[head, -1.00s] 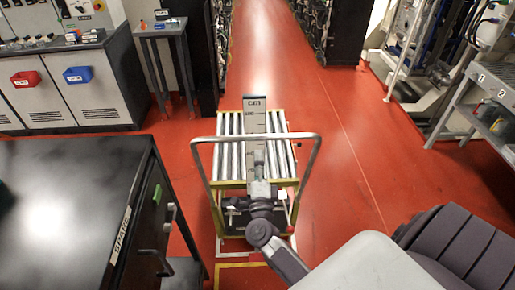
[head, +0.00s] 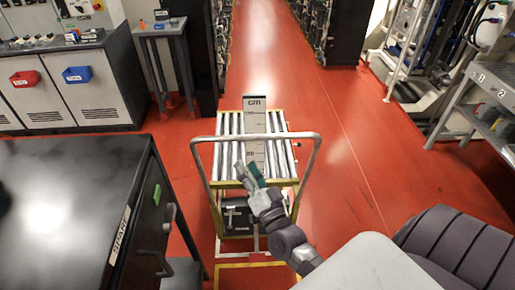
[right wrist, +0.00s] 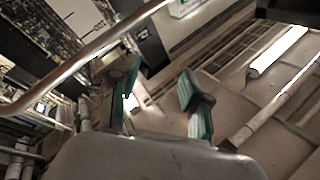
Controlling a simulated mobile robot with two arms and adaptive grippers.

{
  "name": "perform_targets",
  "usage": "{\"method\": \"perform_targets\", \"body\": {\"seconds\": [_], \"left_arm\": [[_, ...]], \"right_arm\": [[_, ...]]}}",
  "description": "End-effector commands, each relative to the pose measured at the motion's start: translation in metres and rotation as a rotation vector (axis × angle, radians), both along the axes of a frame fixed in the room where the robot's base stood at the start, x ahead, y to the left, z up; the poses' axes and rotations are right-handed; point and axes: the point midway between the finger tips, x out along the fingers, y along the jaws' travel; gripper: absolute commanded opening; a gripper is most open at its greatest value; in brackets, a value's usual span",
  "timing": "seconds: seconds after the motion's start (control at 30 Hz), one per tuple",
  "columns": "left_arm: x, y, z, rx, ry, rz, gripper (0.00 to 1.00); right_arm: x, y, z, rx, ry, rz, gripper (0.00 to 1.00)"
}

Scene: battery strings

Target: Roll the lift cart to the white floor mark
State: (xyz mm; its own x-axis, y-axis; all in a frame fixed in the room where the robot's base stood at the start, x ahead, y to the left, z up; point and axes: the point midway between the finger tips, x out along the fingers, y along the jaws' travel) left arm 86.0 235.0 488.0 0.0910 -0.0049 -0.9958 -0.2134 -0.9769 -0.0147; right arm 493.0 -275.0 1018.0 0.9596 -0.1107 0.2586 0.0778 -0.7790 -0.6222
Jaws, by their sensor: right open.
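The lift cart (head: 303,184) stands in the aisle, with a roller top, a tall grey "cm" scale plate (head: 255,103) and a raised tubular handle (head: 255,136) on the near side. My right gripper (head: 251,173) is open and empty, with green-padded fingers, at the near side of the cart inside the handle's outline. In the right wrist view its fingers (right wrist: 160,102) are apart and the handle bar (right wrist: 85,55) crosses the upper left, not between them. My left gripper is out of view. I cannot make out a white floor mark clearly.
A black "SPARE" cabinet (head: 70,185) stands close on the left. A yellow outline (head: 250,265) lies on the floor at the cart's near end. A grey shelf bench (head: 490,90) is at right. Dark racks (head: 345,30) flank the far aisle, whose red floor (head: 262,60) is clear.

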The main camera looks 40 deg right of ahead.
Motion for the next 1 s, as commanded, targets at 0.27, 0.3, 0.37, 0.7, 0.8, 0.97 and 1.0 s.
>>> {"method": "perform_targets", "body": {"seconds": [0.27,0.3,0.37,0.7,0.8,0.97,1.0], "left_arm": [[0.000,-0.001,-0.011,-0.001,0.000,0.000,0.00],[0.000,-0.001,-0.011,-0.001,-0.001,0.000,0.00],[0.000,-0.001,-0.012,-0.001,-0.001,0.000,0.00],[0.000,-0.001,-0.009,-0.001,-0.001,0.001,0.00],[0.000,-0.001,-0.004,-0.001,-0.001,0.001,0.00],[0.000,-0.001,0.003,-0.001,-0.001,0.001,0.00],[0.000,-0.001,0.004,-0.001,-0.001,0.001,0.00]], "right_arm": [[-0.013,-0.028,-0.013,-1.516,0.347,0.032,0.47],[-0.016,-0.040,-0.011,-1.674,0.388,0.008,0.47],[-0.019,-0.056,-0.006,-1.863,0.441,-0.028,0.47],[-0.010,-0.086,0.007,-2.160,0.539,-0.113,0.47],[0.007,-0.089,0.005,-2.159,0.538,-0.113,0.47],[0.042,-0.094,-0.001,-2.155,0.539,-0.112,0.47],[0.050,-0.095,-0.003,-2.154,0.539,-0.112,0.47]]}}
